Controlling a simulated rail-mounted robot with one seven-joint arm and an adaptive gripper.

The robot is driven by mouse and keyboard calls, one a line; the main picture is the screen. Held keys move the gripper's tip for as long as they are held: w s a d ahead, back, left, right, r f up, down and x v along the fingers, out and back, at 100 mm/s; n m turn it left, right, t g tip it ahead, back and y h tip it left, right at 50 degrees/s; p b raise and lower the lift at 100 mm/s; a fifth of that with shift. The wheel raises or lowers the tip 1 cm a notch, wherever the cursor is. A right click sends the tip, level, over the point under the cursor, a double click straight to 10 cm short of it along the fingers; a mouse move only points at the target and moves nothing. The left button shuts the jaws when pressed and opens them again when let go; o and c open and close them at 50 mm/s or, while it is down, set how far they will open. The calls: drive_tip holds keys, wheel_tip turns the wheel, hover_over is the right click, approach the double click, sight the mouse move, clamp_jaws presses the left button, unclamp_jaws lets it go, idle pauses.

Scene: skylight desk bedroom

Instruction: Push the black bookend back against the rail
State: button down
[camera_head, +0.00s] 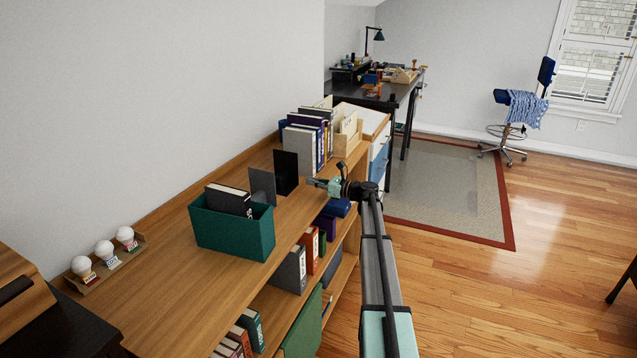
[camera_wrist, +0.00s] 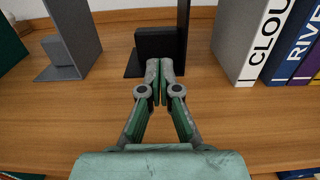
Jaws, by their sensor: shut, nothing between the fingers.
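The black bookend (camera_head: 286,172) stands upright on the wooden shelf top (camera_head: 165,280), between a grey bookend (camera_head: 262,186) and a row of books. The wooden rail (camera_head: 168,204) runs along the wall at the back of the shelf top. My gripper (camera_head: 318,183) is shut and empty, at the front side of the black bookend. In the wrist view my fingertips (camera_wrist: 160,69) point at the black bookend (camera_wrist: 160,44) and overlap its lower front edge. I cannot tell whether they touch. The rail (camera_wrist: 120,16) shows behind it, partly hidden.
Upright books (camera_wrist: 262,38) stand close to the right of the black bookend in the wrist view. The grey bookend (camera_wrist: 74,35) stands to its left. A green bin (camera_head: 235,232) with a dark book and three white bulbs (camera_head: 104,249) are farther left in the head view.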

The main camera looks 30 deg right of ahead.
sight(285, 175)
drive_tip(key=p+x, duration=0.2)
drive_tip(key=x, duration=0.5)
drive_tip(key=shift+w+a+r, duration=0.1)
drive_tip(key=shift+w+a, duration=0.05)
drive_tip(key=shift+x, duration=0.8)
